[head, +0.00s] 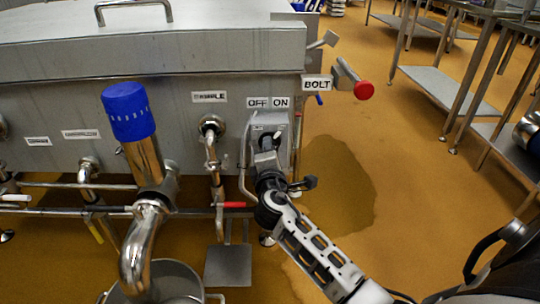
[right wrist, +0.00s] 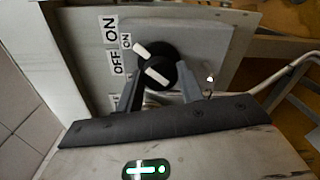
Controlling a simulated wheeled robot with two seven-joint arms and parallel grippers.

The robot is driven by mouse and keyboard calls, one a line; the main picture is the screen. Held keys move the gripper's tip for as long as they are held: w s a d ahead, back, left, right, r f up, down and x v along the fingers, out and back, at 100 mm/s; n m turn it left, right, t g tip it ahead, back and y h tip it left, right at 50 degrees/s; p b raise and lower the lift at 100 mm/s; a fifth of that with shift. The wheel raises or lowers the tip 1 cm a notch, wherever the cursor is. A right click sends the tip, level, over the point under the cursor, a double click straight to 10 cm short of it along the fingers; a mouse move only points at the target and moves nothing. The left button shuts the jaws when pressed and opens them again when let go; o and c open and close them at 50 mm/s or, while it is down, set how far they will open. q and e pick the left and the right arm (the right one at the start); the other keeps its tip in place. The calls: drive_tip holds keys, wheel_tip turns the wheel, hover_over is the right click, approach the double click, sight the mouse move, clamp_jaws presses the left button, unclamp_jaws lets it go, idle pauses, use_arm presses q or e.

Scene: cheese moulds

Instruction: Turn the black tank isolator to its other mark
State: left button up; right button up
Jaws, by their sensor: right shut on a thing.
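The black tank isolator (right wrist: 156,61) is a round black knob with white marks, on a grey plate (right wrist: 205,40). In the right wrist view one white mark points up and left, roughly toward the small ON label (right wrist: 126,40). The OFF label (right wrist: 118,63) is lower left of it. My right gripper (right wrist: 160,84) has one finger on each side of the knob and is shut on it. In the head view my right gripper (head: 266,150) is at the grey box below the OFF and ON labels (head: 268,102), and largely hides the knob. My left gripper is not in view.
The steel tank (head: 200,58) stands behind the box. A bent pipe handle (head: 244,165) is just left of my right gripper. A red-ended BOLT lever (head: 363,90) sticks out at upper right. A blue-capped pipe (head: 128,110) stands left.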

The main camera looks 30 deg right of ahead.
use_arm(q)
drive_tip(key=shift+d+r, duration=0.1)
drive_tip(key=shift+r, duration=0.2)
use_arm(e)
drive_tip(key=shift+f+m, duration=0.1)
drive_tip(key=shift+m, duration=0.5)
drive_tip(key=o, duration=1)
use_arm(q)
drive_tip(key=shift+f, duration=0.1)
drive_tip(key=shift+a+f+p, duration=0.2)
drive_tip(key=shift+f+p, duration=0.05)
drive_tip(key=shift+p, duration=0.3)
use_arm(e)
drive_tip(key=v, duration=0.7)
drive_tip(key=shift+s+a, duration=0.1)
drive_tip(key=shift+s, duration=0.2)
drive_tip(key=shift+r, duration=0.2)
